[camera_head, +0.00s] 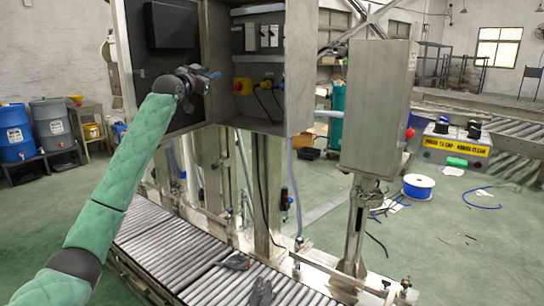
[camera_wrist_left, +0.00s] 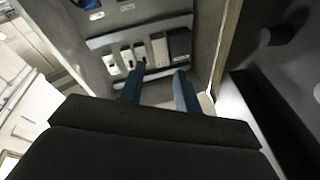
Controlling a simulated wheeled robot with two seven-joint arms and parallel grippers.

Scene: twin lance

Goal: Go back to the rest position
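My left arm comes in from the lower left in a green sleeve. It reaches up to my left gripper (camera_head: 210,76), which is in front of the open grey cabinet, near the edge between its dark door and its inside. In the left wrist view the two blue fingers of my left gripper (camera_wrist_left: 160,74) stand apart with nothing between them. Beyond them is a row of switch modules (camera_wrist_left: 140,54) inside the cabinet. My right arm and right gripper are in neither view.
The open cabinet (camera_head: 296,65) has a dark door panel (camera_head: 165,75) on its left. A smaller grey box (camera_head: 375,108) stands on a post to the right. A roller conveyor (camera_head: 165,255) runs below, with dark gloves (camera_head: 260,292) on it.

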